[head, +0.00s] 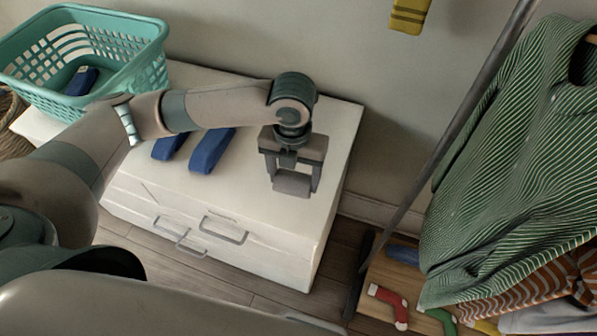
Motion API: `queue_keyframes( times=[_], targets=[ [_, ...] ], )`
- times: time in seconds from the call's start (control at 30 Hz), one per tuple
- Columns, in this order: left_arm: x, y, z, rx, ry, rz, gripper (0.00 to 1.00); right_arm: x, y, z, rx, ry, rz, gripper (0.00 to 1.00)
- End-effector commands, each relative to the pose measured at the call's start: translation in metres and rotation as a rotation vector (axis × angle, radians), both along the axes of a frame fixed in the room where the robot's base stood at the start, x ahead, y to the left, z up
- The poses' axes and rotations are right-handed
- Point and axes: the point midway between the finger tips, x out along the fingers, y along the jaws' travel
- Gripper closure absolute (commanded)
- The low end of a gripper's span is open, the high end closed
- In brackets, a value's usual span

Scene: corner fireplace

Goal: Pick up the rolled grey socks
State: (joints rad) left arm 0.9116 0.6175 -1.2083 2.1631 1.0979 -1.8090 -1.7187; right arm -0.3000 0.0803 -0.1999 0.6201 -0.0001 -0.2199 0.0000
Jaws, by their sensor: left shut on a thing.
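The rolled grey socks (292,183) show as a small grey bundle between the fingers of my left gripper (291,181). The gripper points down over the right part of the white drawer chest (250,203) and is shut on the bundle. The fingers cover the bundle's sides. I cannot tell whether the bundle touches the chest top or hangs just above it. My right gripper is not in view.
Two blue rolled items (212,150) lie left of the gripper on the chest. A teal basket (140,62) holding a blue item stands at the back left. A striped green shirt (515,150) hangs right; red (388,303) and green socks (440,321) lie below.

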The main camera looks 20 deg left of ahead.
Motion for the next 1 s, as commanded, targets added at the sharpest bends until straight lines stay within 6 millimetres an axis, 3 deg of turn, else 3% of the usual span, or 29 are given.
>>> queue_keyframes(
  times=[0.2, 0.4, 1.0],
  targets=[
    [-0.039, -0.002, 0.023, -0.002, -0.003, -0.003, 0.56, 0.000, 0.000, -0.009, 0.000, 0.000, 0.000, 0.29],
    [-0.062, -0.003, 0.037, -0.002, -0.002, -0.001, 0.56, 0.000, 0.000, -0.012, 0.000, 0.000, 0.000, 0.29],
    [-0.071, -0.002, 0.043, 0.000, 0.000, 0.001, 0.56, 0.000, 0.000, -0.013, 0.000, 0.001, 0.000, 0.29]
  ],
)
